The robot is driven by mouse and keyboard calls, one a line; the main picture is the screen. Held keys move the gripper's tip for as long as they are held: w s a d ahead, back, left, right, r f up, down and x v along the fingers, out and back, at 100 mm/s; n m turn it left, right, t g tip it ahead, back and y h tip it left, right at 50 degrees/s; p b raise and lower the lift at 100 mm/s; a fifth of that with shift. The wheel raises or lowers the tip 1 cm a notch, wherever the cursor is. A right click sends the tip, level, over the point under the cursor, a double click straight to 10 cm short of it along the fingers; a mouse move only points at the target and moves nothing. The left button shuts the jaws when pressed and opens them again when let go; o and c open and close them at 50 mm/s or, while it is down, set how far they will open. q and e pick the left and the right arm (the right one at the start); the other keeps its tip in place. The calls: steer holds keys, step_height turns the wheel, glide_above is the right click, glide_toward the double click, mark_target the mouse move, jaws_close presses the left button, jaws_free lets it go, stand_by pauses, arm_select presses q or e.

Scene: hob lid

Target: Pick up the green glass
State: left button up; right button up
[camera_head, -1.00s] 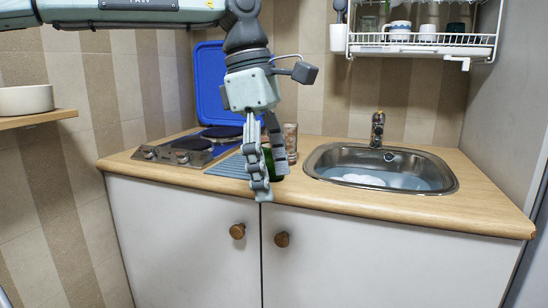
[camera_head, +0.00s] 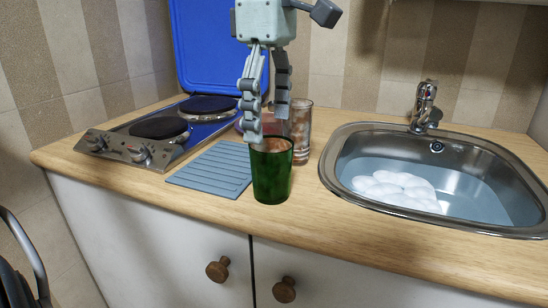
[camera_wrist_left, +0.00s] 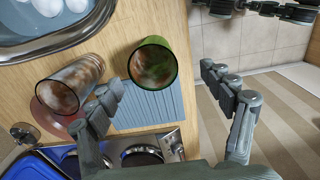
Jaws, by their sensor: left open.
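The green glass (camera_head: 271,174) stands upright on the wooden worktop, just right of a ridged blue-grey mat (camera_head: 212,170). My left gripper (camera_head: 267,125) points down with its fingers apart, its tips near the glass's rim. One fingertip overlaps the rim's left part in the head view; I cannot tell whether it touches. In the left wrist view the green glass (camera_wrist_left: 153,65) shows from above, ahead of and between the spread fingers of my left gripper (camera_wrist_left: 162,82). Grey mechanical parts at the top right there look like my right gripper (camera_wrist_left: 255,8); its jaws are unclear.
A clear brownish glass (camera_head: 300,135) stands close behind the green one. A hob (camera_head: 130,150) with a raised blue lid (camera_head: 205,50) is at the left. The worktop's front strip is clear.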

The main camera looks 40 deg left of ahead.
mark_target(271, 160)
arm_select(q)
steer(key=f, duration=0.5)
steer(key=w+f, duration=0.1)
steer(key=f, duration=0.1)
steer(key=shift+a+f, duration=0.15)
steer(key=shift+f, duration=0.2)
steer(key=shift+r, duration=0.1)
steer(key=c, duration=1.4)
